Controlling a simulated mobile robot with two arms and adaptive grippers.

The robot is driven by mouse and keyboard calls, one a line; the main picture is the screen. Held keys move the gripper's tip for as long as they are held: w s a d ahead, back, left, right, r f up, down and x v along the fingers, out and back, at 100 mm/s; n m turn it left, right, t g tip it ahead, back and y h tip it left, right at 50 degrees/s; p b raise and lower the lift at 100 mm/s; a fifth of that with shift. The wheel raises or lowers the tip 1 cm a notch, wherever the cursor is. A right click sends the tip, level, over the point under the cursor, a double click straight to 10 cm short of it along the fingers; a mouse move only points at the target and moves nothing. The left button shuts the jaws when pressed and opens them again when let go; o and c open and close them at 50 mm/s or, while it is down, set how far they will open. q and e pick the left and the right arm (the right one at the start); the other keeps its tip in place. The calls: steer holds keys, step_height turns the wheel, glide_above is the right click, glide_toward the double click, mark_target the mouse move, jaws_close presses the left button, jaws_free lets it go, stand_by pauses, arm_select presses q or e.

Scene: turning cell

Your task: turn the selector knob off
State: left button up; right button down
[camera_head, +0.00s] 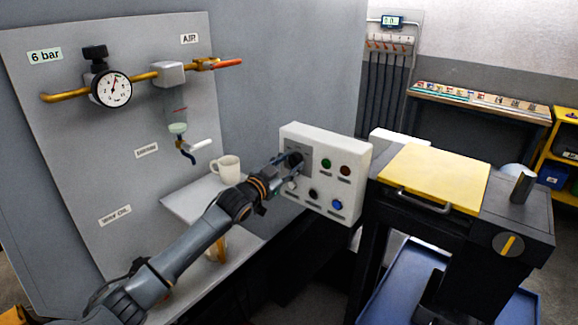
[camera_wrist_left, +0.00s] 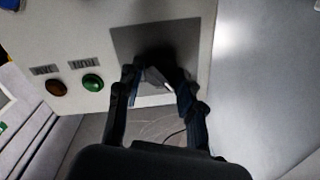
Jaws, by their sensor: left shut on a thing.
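The selector knob (camera_head: 297,158) is a dark knob on a grey plate at the upper left of the white control box (camera_head: 350,157). My left gripper (camera_head: 288,164) reaches it from the left and is shut on it. In the left wrist view the two dark fingers (camera_wrist_left: 157,80) close around the knob in front of the grey plate (camera_wrist_left: 190,38). The fingers and shadow hide most of the knob, so I cannot tell which way it points. My right gripper is not in view.
Green (camera_head: 326,163), red-brown (camera_head: 345,171), black (camera_head: 313,193) and blue (camera_head: 337,205) buttons sit near the knob. A white mug (camera_head: 229,168) stands on a shelf left of the box. A machine with a yellow cover (camera_head: 435,178) stands close on the right.

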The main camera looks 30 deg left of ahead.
arm_select(q)
steer(key=m, duration=0.3)
steer(key=shift+f+m+b, duration=0.1)
steer(key=shift+m+b, duration=0.2)
steer(key=shift+m, duration=1.5)
steer(key=o, duration=1.2)
steer(key=shift+c, duration=0.2)
steer(key=s, duration=1.2)
steer(key=shift+a+f, duration=0.2)
steer(key=shift+f, duration=0.1)
steer(key=shift+f, duration=0.1)
